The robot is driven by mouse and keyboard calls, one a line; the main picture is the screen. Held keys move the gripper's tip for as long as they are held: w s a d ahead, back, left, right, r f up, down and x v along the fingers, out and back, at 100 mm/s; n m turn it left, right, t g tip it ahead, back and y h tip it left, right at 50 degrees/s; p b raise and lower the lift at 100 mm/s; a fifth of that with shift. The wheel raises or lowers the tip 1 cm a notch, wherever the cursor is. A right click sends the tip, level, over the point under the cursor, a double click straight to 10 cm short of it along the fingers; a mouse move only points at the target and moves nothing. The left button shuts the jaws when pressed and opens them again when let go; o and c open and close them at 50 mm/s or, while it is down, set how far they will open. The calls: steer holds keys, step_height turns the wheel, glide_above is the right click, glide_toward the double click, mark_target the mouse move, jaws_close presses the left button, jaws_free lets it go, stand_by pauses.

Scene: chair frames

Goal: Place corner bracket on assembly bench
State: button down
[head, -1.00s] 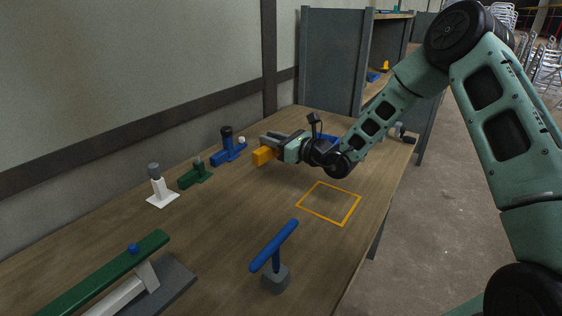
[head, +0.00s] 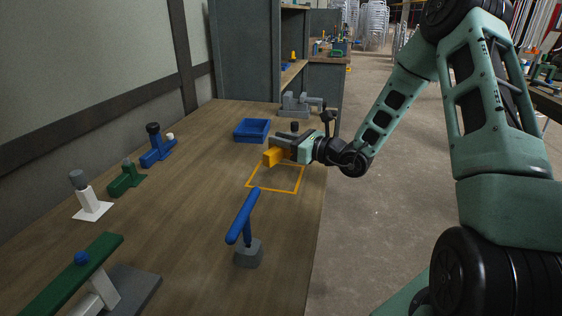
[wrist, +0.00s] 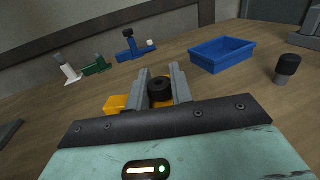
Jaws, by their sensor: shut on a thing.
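My gripper (head: 281,148) is shut on an orange block-like piece, the corner bracket (head: 273,157). In the head view it is over the far edge of an orange square outline (head: 290,192) on the wooden assembly bench (head: 190,215). I cannot tell whether the bracket touches the bench. In the wrist view my gripper's grey fingers (wrist: 158,88) stand on either side of a round black knob (wrist: 160,88). Orange bracket (wrist: 116,104) shows left of and between the fingers. The rest of the bracket is hidden by the gripper.
A blue tray (head: 251,131) and a grey vise-like fixture (head: 296,106) stand beyond the gripper. A blue T-shaped stand (head: 246,230) is in front of the outline. White (head: 90,208), green (head: 126,179) and blue (head: 157,150) fixtures line the left. The bench middle is clear.

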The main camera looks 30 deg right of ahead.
mark_target(282, 153)
steer(key=shift+f, duration=2.3)
steer(key=shift+f+b, duration=0.15)
steer(key=shift+b, duration=0.2)
steer(key=c, duration=1.2)
jaws_free()
steer(key=shift+c, duration=0.2)
steer(key=shift+r, duration=0.25)
steer(key=v, duration=1.2)
steer(key=shift+f, duration=0.15)
